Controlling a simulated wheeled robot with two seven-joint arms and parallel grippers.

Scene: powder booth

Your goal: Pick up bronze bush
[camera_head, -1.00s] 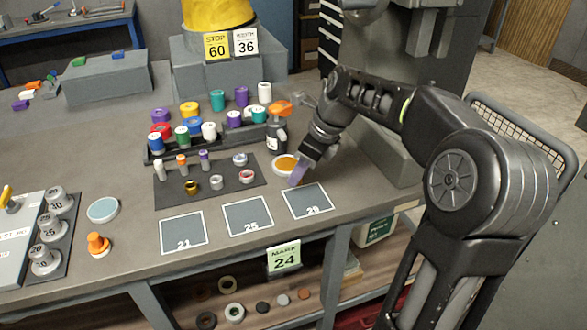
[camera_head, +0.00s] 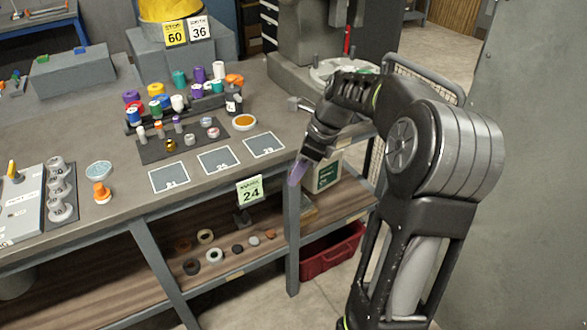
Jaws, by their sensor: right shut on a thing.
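A small gold-coloured ring (camera_head: 171,144), which looks like the bronze bush, sits on the dark mat (camera_head: 152,155) on the bench. Two paler rings (camera_head: 190,139) and (camera_head: 213,132) stand on the same mat. My right gripper (camera_head: 301,165) is right of the numbered squares, by the bench's front edge, well apart from the gold ring. It is shut on a purple piece (camera_head: 296,175) that points downward; its grip is partly hidden. My left gripper is not in view.
Numbered squares (camera_head: 217,160) lie along the bench front. The lower shelf (camera_head: 150,268) holds several rings. A red bin (camera_head: 332,250) is beneath.

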